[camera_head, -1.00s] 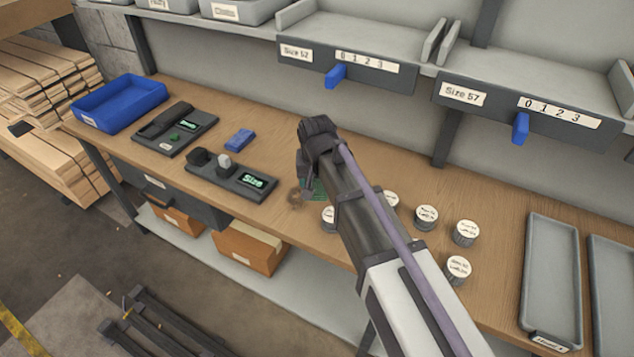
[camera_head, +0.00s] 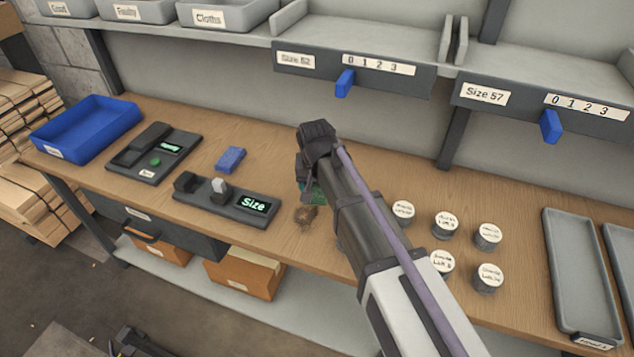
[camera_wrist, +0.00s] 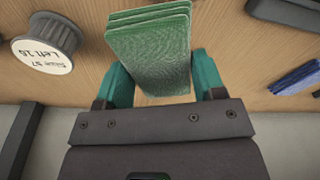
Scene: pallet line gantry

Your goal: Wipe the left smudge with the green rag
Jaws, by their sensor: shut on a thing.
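My gripper (camera_head: 309,188) is over the workbench, shut on the green rag (camera_head: 314,194). In the wrist view, the folded rag (camera_wrist: 150,45) sits between the two teal fingers. In the head view my wrist hides most of it, with only a green sliver showing. A brown smudge (camera_head: 306,215) lies on the wood near the front edge, just below the rag in the picture. I see no second smudge; my arm covers part of the bench. I cannot tell whether the rag touches the wood.
A scale-like device marked Size (camera_head: 228,200) stands left of the smudge, with a blue block (camera_head: 230,159) behind it. Several labelled round pieces (camera_head: 445,225) stand right of my arm. A blue tray (camera_head: 85,128) is far left and a grey tray (camera_head: 580,275) far right.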

